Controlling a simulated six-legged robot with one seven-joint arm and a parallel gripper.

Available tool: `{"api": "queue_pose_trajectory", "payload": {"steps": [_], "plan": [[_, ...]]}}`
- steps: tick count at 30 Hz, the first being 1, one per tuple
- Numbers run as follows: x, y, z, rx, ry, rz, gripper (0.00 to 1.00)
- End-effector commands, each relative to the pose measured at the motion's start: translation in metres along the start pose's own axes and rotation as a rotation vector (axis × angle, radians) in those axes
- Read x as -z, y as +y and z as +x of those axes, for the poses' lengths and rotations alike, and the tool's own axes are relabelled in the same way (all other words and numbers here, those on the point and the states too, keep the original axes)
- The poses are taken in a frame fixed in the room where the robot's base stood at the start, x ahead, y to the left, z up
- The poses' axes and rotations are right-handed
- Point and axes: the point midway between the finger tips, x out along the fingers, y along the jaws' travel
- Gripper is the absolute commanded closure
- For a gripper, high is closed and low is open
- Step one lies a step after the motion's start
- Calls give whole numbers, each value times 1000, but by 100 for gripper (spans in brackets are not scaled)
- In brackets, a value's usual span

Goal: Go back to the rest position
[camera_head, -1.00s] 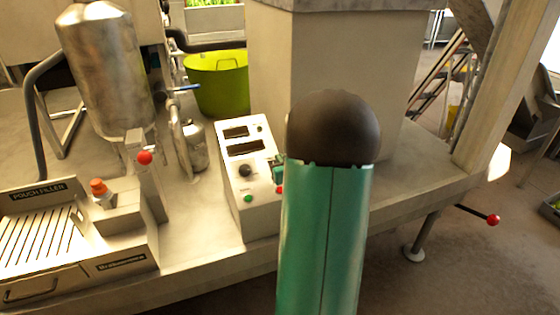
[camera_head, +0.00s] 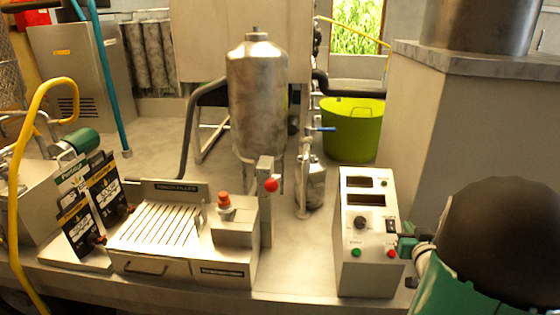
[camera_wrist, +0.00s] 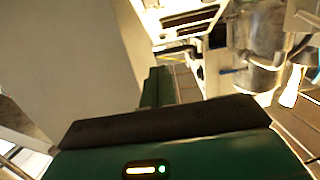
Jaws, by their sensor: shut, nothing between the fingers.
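My gripper (camera_wrist: 158,84) shows in the wrist view as narrow green fingers, shut and empty, beyond a dark bar and a green body with a small light. It points past a pale wall toward a metal vessel (camera_wrist: 258,45). In the head view a dark rounded joint of my arm fills the lower right corner. A small green and white part (camera_head: 408,245) shows at the right edge of the control box (camera_head: 366,275); I cannot tell whether it belongs to my gripper. No marked rest place shows.
The pouch filler (camera_head: 155,225) with a red-orange knob stands left of the control box. A steel tank (camera_head: 257,95) and a green tub (camera_head: 352,130) stand behind. A large pale block (camera_head: 425,130) stands right.

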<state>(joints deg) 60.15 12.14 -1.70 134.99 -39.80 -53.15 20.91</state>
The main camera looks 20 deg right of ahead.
Motion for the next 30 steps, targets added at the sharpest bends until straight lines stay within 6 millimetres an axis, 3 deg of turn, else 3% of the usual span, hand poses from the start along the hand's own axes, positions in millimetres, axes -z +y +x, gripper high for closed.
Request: {"api": "queue_pose_trajectory", "payload": {"steps": [5, 8, 13, 17, 23, 27, 30], "plan": [[3, -5, 1, 0, -6, -7, 100], [14, -24, 3, -2, -39, -31, 100], [40, -90, -5, -8, -160, -97, 100], [54, -148, -31, 8, -277, -134, 100], [58, -232, -101, 96, -475, -178, 100], [51, -282, -170, 210, -626, -217, 100], [43, -307, -223, 306, -731, -255, 100]]}}
